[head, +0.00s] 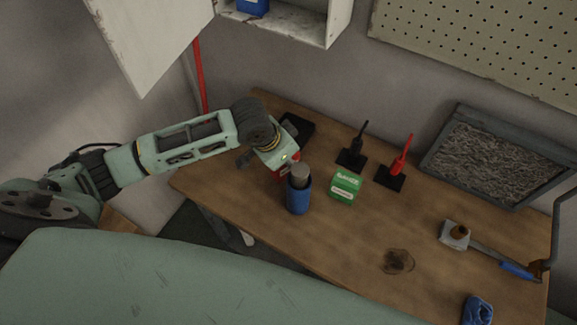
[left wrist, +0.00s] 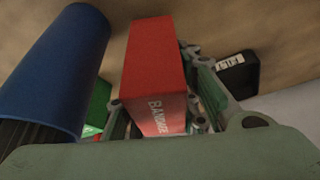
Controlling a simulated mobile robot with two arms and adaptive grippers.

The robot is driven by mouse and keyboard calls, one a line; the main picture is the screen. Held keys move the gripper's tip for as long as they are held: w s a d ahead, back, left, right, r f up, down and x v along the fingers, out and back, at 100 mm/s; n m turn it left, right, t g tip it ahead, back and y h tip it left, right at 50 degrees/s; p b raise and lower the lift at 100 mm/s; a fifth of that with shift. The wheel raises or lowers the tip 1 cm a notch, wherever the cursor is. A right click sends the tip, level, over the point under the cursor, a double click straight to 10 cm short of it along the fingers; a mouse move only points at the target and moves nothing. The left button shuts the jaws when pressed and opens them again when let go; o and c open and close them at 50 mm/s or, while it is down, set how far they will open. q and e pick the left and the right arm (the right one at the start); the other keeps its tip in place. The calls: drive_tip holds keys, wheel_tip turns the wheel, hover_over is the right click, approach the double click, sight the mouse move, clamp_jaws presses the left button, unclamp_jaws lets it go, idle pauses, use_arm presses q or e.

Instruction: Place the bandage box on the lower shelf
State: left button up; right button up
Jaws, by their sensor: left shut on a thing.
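The red bandage box (left wrist: 155,60), with "BANDAGE" lettering on one side, stands out from between the fingers of my left gripper (left wrist: 160,105) in the left wrist view. The gripper is shut on it. In the head view my left gripper (head: 276,163) is low over the back left of the workbench, and only a bit of red shows below it, mostly hidden. I cannot tell if the box touches the bench. A white wall cabinet (head: 285,28) with its door open is at the top; its bottom shelf shows, the upper part is cut off. My right gripper is not in view.
A blue cylinder (head: 298,198) with a grey top stands close beside the gripper, and a green box (head: 345,186) is right of it. The open cabinet door (head: 150,35) hangs upper left.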

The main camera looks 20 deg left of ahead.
sight(289, 168)
use_arm(q)
wheel_tip(289, 168, down, 2)
drive_tip(key=shift+f, duration=0.6)
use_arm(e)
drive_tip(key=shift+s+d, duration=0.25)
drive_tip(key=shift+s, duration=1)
use_arm(q)
drive_tip(key=o, duration=1.2)
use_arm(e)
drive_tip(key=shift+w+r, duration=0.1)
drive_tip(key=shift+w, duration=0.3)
